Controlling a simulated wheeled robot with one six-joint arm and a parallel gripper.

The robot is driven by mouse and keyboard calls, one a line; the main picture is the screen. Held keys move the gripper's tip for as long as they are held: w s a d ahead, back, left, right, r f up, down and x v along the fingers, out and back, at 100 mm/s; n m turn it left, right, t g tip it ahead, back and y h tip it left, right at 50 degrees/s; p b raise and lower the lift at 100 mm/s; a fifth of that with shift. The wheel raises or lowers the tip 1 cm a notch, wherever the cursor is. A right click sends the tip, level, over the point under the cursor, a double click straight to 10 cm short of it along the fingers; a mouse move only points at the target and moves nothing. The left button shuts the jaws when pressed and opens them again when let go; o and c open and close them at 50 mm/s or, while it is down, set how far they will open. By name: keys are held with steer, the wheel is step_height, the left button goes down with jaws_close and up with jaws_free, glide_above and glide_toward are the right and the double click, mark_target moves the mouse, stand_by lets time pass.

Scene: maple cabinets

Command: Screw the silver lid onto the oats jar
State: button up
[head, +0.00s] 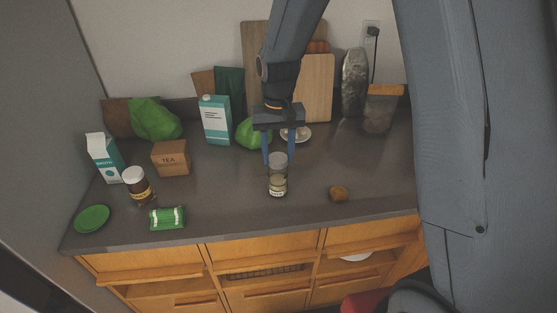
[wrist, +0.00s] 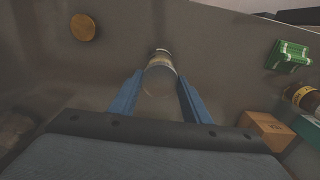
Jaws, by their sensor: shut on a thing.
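The oats jar (head: 278,187) is a clear jar with pale contents and a small label low on its front. It stands upright on the dark counter, near the front edge. A round grey top, which looks like the silver lid (head: 278,159), is at the jar's mouth. My gripper (head: 278,162) points down from above, with one blue finger on each side of this top, shut on it. In the wrist view the lid (wrist: 158,88) sits between the fingers, with the jar (wrist: 160,58) beyond it. I cannot tell whether the lid is seated or threaded.
A round brown thing (head: 338,193) lies right of the jar. To the left are a tea box (head: 171,158), a brown jar with a white lid (head: 138,186), a green packet (head: 168,218) and a green disc (head: 92,219). Bare counter surrounds the jar.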

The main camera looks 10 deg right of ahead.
steer(key=shift+s+f, duration=0.1)
steer(key=shift+f, duration=0.05)
steer(key=m, duration=0.6)
steer(key=shift+f, duration=0.1)
steer(key=m, duration=0.6)
steer(key=shift+f, duration=0.1)
steer(key=o, duration=1.1)
